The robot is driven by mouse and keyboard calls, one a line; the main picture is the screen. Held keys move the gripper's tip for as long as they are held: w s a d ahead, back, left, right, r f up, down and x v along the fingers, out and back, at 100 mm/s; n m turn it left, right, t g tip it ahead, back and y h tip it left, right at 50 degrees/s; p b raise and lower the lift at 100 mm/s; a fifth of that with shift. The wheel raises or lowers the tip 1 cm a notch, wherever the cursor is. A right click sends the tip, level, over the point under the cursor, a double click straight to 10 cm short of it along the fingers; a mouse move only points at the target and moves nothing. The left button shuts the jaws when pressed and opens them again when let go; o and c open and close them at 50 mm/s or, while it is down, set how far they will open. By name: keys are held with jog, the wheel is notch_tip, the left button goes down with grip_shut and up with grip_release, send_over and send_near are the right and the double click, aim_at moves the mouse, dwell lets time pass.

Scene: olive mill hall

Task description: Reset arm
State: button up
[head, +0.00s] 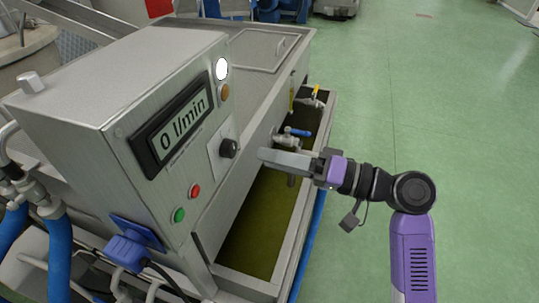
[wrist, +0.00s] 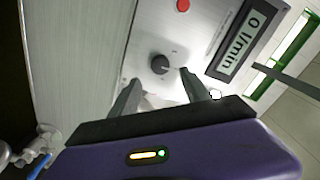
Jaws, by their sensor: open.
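My gripper (head: 262,154) is at the end of my purple and black arm, in front of the control box (head: 150,100). In the wrist view its two fingers (wrist: 160,88) are spread apart with nothing between them. The black knob (wrist: 160,64) shows just beyond the fingertips, apart from them as far as I can tell. In the head view the knob (head: 229,148) is left of the fingertips. The display (head: 172,130) reads 0 l/min.
A red button (head: 195,191) and a green button (head: 179,215) sit low on the panel. A white lamp (head: 221,69) is lit above. A trough (head: 262,215) with greenish liquid and a blue-handled valve (head: 296,132) lie below my gripper. Green floor (head: 450,120) is clear at right.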

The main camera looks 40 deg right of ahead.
jog(key=w+d+m+t+h, duration=0.3)
jog(key=d+h, duration=0.4)
jog(key=s+d+f+m+h, duration=0.1)
jog(key=s+d+f+h, duration=0.1)
jog(key=s+f+h, duration=0.45)
jog(key=s+a+f+n+g+y, duration=0.1)
jog(key=s+a, duration=0.3)
jog(key=s, duration=0.4)
jog(key=s+a+f+n+g+y, duration=0.1)
jog(key=s+a+f+n, duration=0.2)
jog(key=s, duration=0.5)
jog(key=s+a+f+n+y, duration=0.1)
jog(key=s+a+n, duration=0.3)
jog(key=s, duration=0.5)
jog(key=a+f, duration=0.1)
jog(key=a, duration=0.1)
jog(key=shift+a+g, duration=0.3)
jog(key=shift+g, duration=0.1)
